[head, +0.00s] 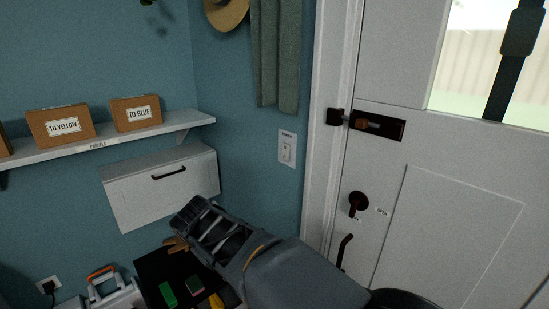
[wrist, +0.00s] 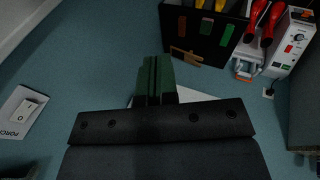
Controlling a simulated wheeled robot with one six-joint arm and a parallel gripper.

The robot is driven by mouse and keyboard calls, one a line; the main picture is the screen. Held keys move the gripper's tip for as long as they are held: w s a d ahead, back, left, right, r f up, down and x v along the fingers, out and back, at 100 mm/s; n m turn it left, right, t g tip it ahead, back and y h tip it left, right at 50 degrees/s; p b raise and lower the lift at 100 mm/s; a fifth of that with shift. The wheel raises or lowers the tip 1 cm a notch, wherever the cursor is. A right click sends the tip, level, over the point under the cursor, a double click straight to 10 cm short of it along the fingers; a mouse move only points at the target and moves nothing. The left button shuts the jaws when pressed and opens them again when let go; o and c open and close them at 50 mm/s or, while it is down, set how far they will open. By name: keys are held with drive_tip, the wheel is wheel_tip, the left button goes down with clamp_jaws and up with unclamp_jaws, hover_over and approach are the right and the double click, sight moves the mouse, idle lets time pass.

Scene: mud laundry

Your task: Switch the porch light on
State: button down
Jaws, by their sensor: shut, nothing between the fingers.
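The porch light switch (head: 286,151) is a white wall plate with a small rocker, on the blue wall just left of the door frame. It also shows at the left edge of the wrist view (wrist: 30,105), with a PORCH label. I cannot tell which way the rocker is set. My gripper (wrist: 155,65) is shut and empty, its dark fingers pressed together in the middle of the wrist view. In the head view, my gripper is below and left of the switch, apart from it. The porch light itself is not seen.
The door (head: 450,170) with a bolt and handle is at right. A shelf (head: 100,143) with cardboard boxes and a white wall cabinet (head: 150,195) are at left. Green cloth (head: 275,55) hangs above the switch. A black holder (wrist: 200,35) stands below.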

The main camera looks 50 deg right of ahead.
drive_tip(key=w+d+r+g+h, duration=0.2)
drive_tip(key=w+d+r+h, duration=0.55)
drive_tip(key=d, duration=0.35)
drive_tip(key=m+g+h, duration=0.1)
drive_tip(key=h, duration=0.3)
approach(284, 157)
drive_tip(key=d+p, duration=0.1)
drive_tip(key=d, duration=0.1)
drive_tip(key=d+p, duration=0.1)
drive_tip(key=d, duration=0.1)
drive_tip(key=d+p, duration=0.2)
drive_tip(key=d, duration=0.1)
drive_tip(key=shift+s+f, duration=0.1)
drive_tip(key=shift+f, duration=0.3)
drive_tip(key=shift+d, duration=0.1)
drive_tip(key=b, duration=0.2)
drive_tip(key=f+h+b, duration=0.1)
drive_tip(key=b, duration=0.1)
drive_tip(key=shift+d+f, duration=0.2)
drive_tip(key=shift+d, duration=0.15)
drive_tip(key=shift+r+p, duration=0.45)
drive_tip(key=shift+r, duration=0.1)
drive_tip(key=w+a+f+b, duration=0.1)
drive_tip(key=a+b, duration=0.4)
drive_tip(key=a, duration=0.9)
drive_tip(key=shift+f, duration=0.35)
drive_tip(key=shift+a, duration=0.15)
